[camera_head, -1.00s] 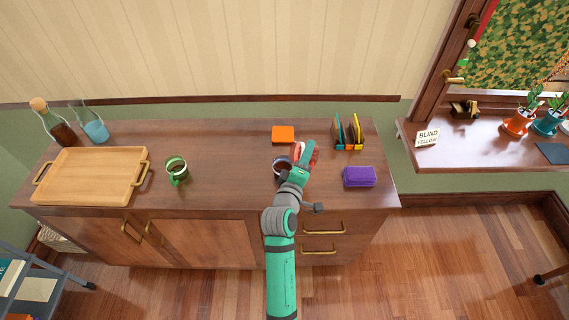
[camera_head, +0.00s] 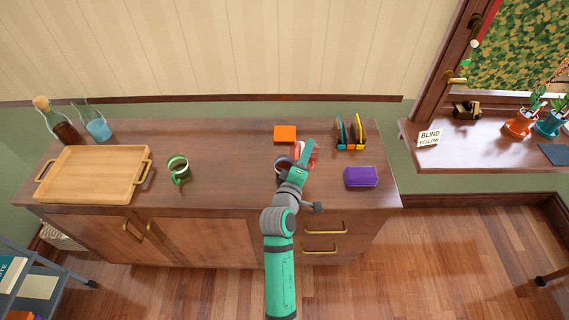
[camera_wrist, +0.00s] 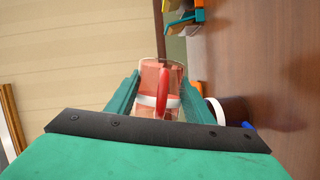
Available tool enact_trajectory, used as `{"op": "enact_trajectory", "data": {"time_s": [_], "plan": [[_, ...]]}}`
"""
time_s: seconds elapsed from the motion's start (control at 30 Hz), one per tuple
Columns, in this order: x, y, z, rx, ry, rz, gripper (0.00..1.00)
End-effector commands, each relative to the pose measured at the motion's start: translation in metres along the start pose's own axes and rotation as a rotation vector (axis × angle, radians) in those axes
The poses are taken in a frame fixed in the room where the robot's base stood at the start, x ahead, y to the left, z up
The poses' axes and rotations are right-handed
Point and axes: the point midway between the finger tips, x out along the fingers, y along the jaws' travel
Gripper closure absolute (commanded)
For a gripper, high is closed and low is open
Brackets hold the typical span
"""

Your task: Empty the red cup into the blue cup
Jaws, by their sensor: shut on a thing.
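The red cup (camera_head: 311,158), red with a white band, is held just above the counter at its right half. In the wrist view the red cup (camera_wrist: 150,79) sits between both fingers, its handle facing the camera. It looks strongly tipped relative to the counter. My gripper (camera_wrist: 161,92) is shut on it; in the head view my gripper (camera_head: 306,157) partly hides it. The blue cup (camera_head: 281,166) stands on the counter just left of my gripper, partly covered by it. Its dark inside and pale rim (camera_wrist: 217,110) show beside the right finger. The contents of both cups cannot be made out.
A green cup (camera_head: 178,170) and a wooden tray (camera_head: 91,174) stand to the left. An orange block (camera_head: 285,133) lies behind, a rack (camera_head: 350,135) behind right, a purple box (camera_head: 361,176) to the right. The counter between the green and blue cups is clear.

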Motion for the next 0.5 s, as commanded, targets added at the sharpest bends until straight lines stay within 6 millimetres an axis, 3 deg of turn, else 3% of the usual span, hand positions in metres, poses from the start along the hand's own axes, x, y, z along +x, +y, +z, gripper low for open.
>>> {"op": "enact_trajectory", "data": {"time_s": [0.5], "plan": [[-0.0015,0.0009,-0.0041,-0.028,0.003,0.013,0.79]]}}
